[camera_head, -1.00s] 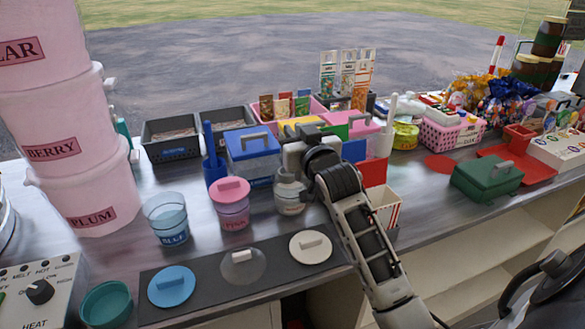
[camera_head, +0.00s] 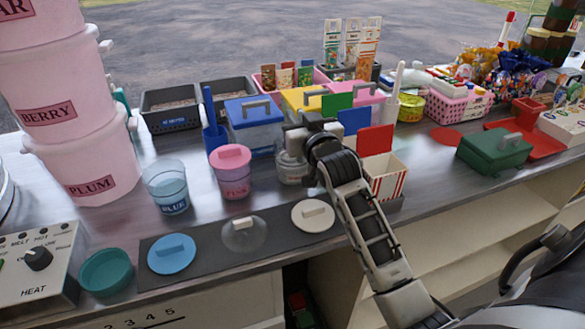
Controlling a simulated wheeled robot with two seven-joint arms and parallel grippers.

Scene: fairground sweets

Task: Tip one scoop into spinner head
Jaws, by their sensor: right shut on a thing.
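My right gripper (camera_head: 304,141) is at the top of a small clear and white jar (camera_head: 290,170) on the counter. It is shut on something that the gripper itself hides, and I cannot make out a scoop. Left of this jar stand a pink jar (camera_head: 234,183) with its pink lid on and an open clear jar marked BLUE (camera_head: 171,198). Blue (camera_head: 172,260), clear (camera_head: 243,238) and white (camera_head: 313,221) lids lie on the dark mat in front. I cannot make out a spinner head. My left gripper is not in view.
Pink tubs (camera_head: 88,160) and a heat control box (camera_head: 38,270) stand at left, with a teal bowl (camera_head: 106,275) beside it. A striped popcorn box (camera_head: 388,178) is close to my right arm. A green box (camera_head: 495,152) sits farther right. Open counter lies between them.

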